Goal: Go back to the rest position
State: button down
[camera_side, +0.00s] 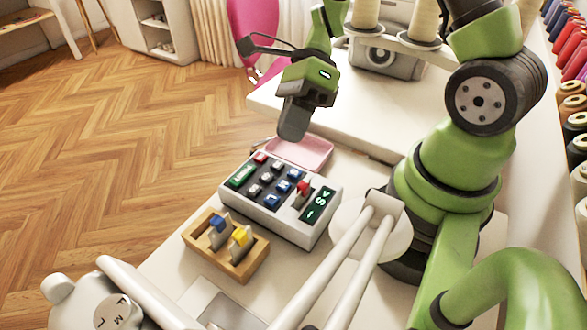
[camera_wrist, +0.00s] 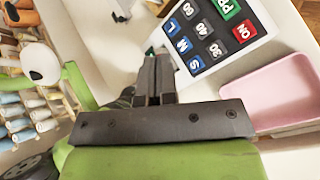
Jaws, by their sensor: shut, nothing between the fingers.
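My gripper (camera_side: 293,122) hangs from the green arm above the table, close to the far end of the button panel and the pink tray. In the wrist view my gripper (camera_wrist: 156,60) has its dark fingers together with nothing between them. The white panel (camera_side: 318,228) has coloured square keys, a green strip and a red lever, and stands below and in front of the gripper in the side view. In the wrist view part of the panel (camera_wrist: 262,30) shows keys with letters and numbers. The gripper looks clear of the panel.
A pink tray (camera_side: 312,152) lies behind the panel; it also shows in the wrist view (camera_wrist: 270,90). A wooden holder (camera_side: 238,272) with a blue and a yellow item stands in front. Thread spools (camera_side: 573,105) line the right edge. A white bear-like object (camera_side: 100,305) is at the bottom left.

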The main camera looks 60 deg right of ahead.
jog(key=s+r+n+t+h, duration=0.3)
jog(key=s+r+n+t, duration=0.1)
jog(key=r+n, duration=0.5)
jog(key=s+r+n+t+h, duration=0.4)
jog(key=r+n, duration=0.4)
jog(key=n, duration=0.4)
jog(key=shift+d+r+n, duration=0.3)
jog(key=shift+r+n, duration=0.1)
